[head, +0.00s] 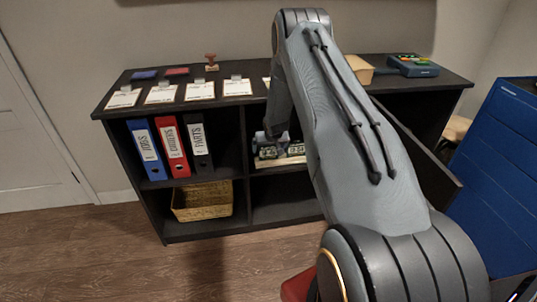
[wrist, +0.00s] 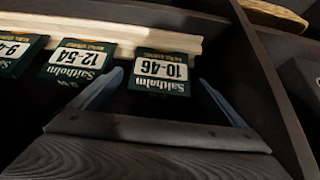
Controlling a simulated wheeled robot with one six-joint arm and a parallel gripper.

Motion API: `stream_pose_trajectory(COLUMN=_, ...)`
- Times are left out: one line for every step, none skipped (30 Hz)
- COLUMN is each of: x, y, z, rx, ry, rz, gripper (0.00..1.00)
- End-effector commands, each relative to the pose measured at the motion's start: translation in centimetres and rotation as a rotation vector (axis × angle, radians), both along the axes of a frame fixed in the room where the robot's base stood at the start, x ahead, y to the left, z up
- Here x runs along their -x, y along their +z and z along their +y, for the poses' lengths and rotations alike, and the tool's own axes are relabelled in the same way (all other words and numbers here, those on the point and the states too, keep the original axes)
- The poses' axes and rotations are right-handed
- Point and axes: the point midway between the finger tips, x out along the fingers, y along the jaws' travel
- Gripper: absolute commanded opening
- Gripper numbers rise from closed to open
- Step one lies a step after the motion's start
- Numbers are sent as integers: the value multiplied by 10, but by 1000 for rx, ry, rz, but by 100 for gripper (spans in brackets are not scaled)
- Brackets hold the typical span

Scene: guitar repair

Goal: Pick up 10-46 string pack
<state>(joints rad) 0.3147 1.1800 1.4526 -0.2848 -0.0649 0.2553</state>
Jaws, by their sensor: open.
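The 10-46 string pack (wrist: 160,72) is a dark green pack with a white label, upside down in the wrist view. It stands in front of a pale wooden strip (wrist: 125,32) inside a dark shelf compartment. My gripper (wrist: 160,77) is open, with one finger on each side of this pack and nothing held. I cannot tell whether the fingers touch it. The 12-54 pack (wrist: 80,61) is beside it to the left, near the left finger. A 9-4… pack (wrist: 17,52) is cut by the picture's left edge. In the head view, my arm partly hides the compartment.
The dark shelf unit (head: 262,115) has a divider right of the packs in the wrist view (wrist: 268,75). Binders (head: 172,148) and a wicker basket (head: 203,201) fill the left compartments. Cards and a stamp (head: 211,62) are on top. A blue cabinet (head: 505,150) stands at right.

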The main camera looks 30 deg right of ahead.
Motion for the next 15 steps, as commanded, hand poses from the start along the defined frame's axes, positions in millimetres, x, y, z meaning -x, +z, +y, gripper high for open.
stream_pose_trajectory(x=0, y=0, z=0, rx=0, ry=0, rz=0, gripper=94)
stream_pose_trajectory(x=0, y=0, z=0, rx=0, ry=0, rz=0, gripper=92)
stream_pose_trajectory(x=0, y=0, z=0, rx=0, ry=0, rz=0, gripper=85)
stream_pose_trajectory(x=0, y=0, z=0, rx=0, ry=0, rz=0, gripper=80)
stream_pose_trajectory(x=0, y=0, z=0, rx=0, ry=0, rz=0, gripper=75)
stream_pose_trajectory(x=0, y=0, z=0, rx=0, ry=0, rz=0, gripper=68)
stream_pose_trajectory(x=0, y=0, z=0, rx=0, ry=0, rz=0, gripper=63)
stream_pose_trajectory(x=0, y=0, z=0, rx=0, ry=0, rz=0, gripper=58)
stream_pose_trajectory(x=0, y=0, z=0, rx=0, ry=0, rz=0, gripper=52)
stream_pose_trajectory(x=0, y=0, z=0, rx=0, ry=0, rz=0, gripper=50)
stream_pose_trajectory(x=0, y=0, z=0, rx=0, ry=0, rz=0, gripper=50)
stream_pose_trajectory(x=0, y=0, z=0, rx=0, ry=0, rz=0, gripper=50)
stream_pose_trajectory(x=0, y=0, z=0, rx=0, ry=0, rz=0, gripper=49)
stream_pose_trajectory(x=0, y=0, z=0, rx=0, ry=0, rz=0, gripper=49)
stream_pose_trajectory(x=0, y=0, z=0, rx=0, ry=0, rz=0, gripper=49)
